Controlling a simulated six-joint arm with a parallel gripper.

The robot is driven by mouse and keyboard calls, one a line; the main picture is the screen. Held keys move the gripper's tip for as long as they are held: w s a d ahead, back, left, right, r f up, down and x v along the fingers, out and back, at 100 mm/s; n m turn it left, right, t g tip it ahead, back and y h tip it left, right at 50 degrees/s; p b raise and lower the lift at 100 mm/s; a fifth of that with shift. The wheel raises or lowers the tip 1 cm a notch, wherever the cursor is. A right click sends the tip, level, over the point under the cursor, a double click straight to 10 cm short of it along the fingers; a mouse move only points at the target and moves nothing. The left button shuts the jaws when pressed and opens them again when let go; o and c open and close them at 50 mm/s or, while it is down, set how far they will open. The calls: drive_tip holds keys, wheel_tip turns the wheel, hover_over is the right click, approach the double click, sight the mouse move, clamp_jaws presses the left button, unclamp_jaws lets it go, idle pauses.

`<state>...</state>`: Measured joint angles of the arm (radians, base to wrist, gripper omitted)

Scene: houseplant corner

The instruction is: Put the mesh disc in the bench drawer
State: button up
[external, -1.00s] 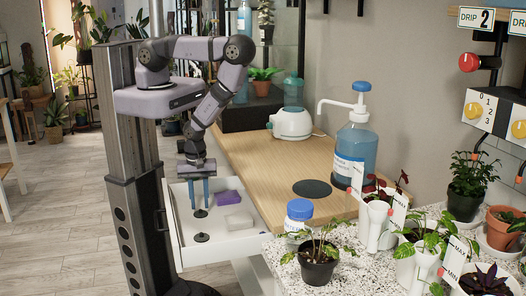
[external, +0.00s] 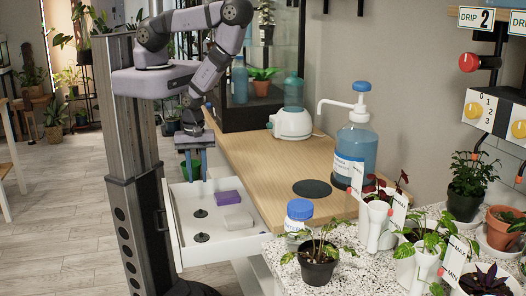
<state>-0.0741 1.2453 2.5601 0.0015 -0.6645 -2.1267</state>
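The bench drawer (external: 176,226) is pulled out, white and open at the top. Two small dark discs with raised centres lie on its floor, a farther disc (external: 200,213) and a nearer disc (external: 202,238). A flat, larger dark round piece (external: 312,188) lies on the wooden bench top. At this size I cannot tell mesh on any of them. My gripper (external: 193,178) points down above the far left part of the drawer, its blue fingers apart, with nothing visibly held. It is clear of both discs.
A purple block (external: 229,197) and a pale clear block (external: 238,221) lie in the drawer. A blue-capped jar (external: 299,215) and potted plants stand at the front right. A blue pump bottle (external: 357,150) stands on the bench. Something green shows by my fingers.

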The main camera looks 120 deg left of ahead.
drive_tip(key=shift+w, duration=0.15)
drive_tip(key=w+r+m, duration=1)
drive_tip(key=r+m, duration=0.3)
drive_tip(key=r, duration=0.1)
wheel_tip(320, 180, up, 15)
drive_tip(key=s+d+m, duration=0.1)
drive_tip(key=m, duration=1.1)
drive_tip(key=shift+s, duration=0.3)
